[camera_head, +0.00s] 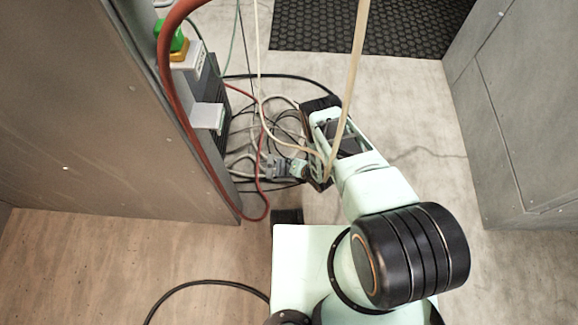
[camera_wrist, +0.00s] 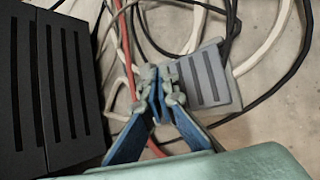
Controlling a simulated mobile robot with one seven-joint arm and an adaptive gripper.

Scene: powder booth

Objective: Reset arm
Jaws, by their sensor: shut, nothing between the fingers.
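My arm reaches out over the floor from the bottom right of the head view. My gripper (camera_head: 296,168) is small there, among the cables beside the booth panel. In the wrist view my gripper (camera_wrist: 158,82) has blue and grey fingers with the tips together and nothing between them. Behind the tips lies a grey slotted block (camera_wrist: 207,76) among cables. I cannot tell whether the fingers touch any cable.
A tangle of cables (camera_head: 262,130) and a red hose (camera_head: 170,98) hang by the left panel (camera_head: 95,110), with a green button (camera_head: 169,36) above. A black slotted box (camera_wrist: 72,85) is close at left. A dark mat (camera_head: 375,25) lies behind; a grey wall (camera_head: 515,120) stands right.

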